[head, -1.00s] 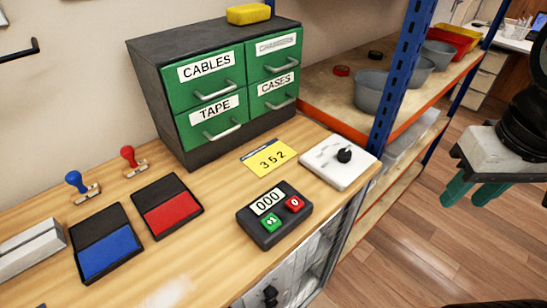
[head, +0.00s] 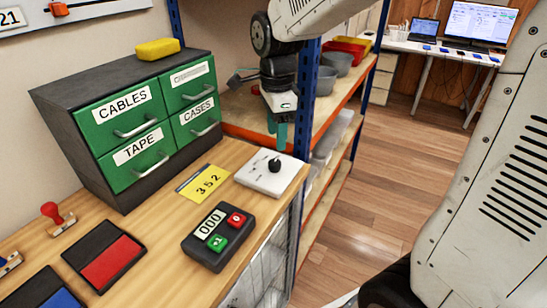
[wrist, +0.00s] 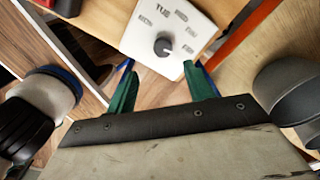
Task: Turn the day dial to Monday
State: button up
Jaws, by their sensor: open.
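The day dial is a white square plate (head: 262,182) with a black knob (head: 274,166), on the right end of the wooden bench in the head view. In the wrist view the plate (wrist: 184,22) shows several small labels around the knob (wrist: 163,46), and larger letters that seem to read TUE. The smaller labels are too blurred to read surely. My gripper (head: 277,131) points down just behind and above the dial in the head view. Its green fingers (wrist: 160,76) are apart with nothing between them. The knob lies beyond the fingertips, and the fingers do not touch it.
A counter box (head: 219,236) and a yellow 352 card (head: 202,184) lie left of the dial. A green drawer cabinet (head: 133,126) stands behind. A blue shelf post (head: 314,98) and grey bins (head: 327,80) are close to my gripper.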

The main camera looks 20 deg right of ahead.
aim_at(275, 162)
jog(key=shift+w+a+f+m, duration=0.1)
jog(key=shift+w+f+m, duration=0.2)
jog(key=shift+f, duration=0.45)
notch_tip(275, 162, down, 7)
jog(key=shift+r, duration=0.15)
jog(key=c, duration=1)
